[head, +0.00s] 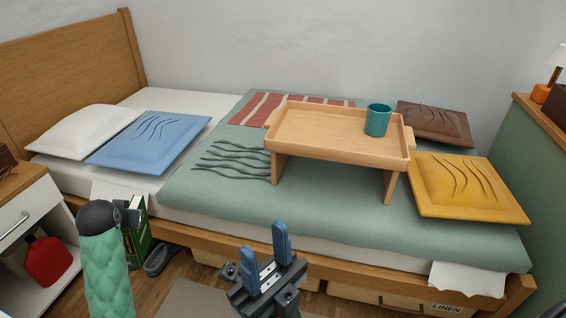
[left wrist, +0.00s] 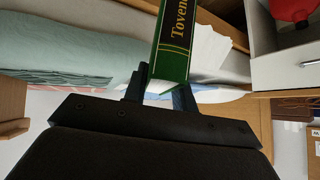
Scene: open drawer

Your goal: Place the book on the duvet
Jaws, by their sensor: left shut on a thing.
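The green book (head: 139,237) is upright beside the bed at the left, partly hidden by my left arm. In the left wrist view the book (left wrist: 176,45) shows its black and green spine between the fingers. My left gripper (left wrist: 160,88) is shut on its near end; its fingers are mostly hidden in the head view. The sage-green duvet (head: 225,197) covers the middle and right of the bed, and it also shows in the left wrist view (left wrist: 65,45). My right gripper (head: 265,250) is open and empty in front of the bed.
A wooden bed tray (head: 335,135) with a teal cup (head: 377,120) stands on the duvet. A yellow cushion (head: 468,188) and brown cushion (head: 435,122) lie at the right. A nightstand (head: 30,225) stands at the left. The duvet's near-left part is clear.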

